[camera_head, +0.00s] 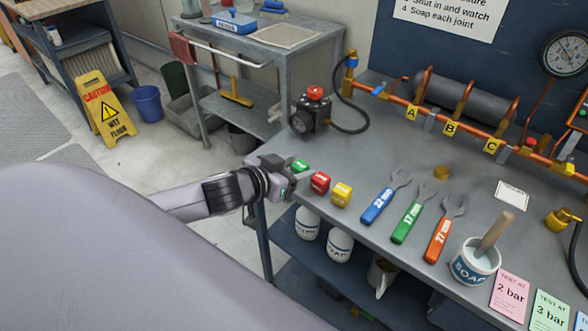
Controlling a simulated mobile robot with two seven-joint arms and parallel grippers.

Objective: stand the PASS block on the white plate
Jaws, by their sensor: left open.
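A green block (300,165) sits at the left end of the grey workbench, partly hidden by my left gripper. A red block (320,183) and a yellow block (342,194) stand to its right. Their lettering is too small to read, so I cannot tell for sure which is the PASS block. My left gripper (291,176) is open, right beside the green block; I cannot tell whether it touches it. A small white plate (512,195) with faint marks lies at the right of the bench, below the copper pipe. My right gripper is not in view.
Blue, green and orange wrenches (409,214) lie mid-bench. A soap pot (475,262) with a brush stands at the front, beside coloured cards (511,293). A black pump (310,112) with a hose is at the back left. The bench behind the blocks is clear.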

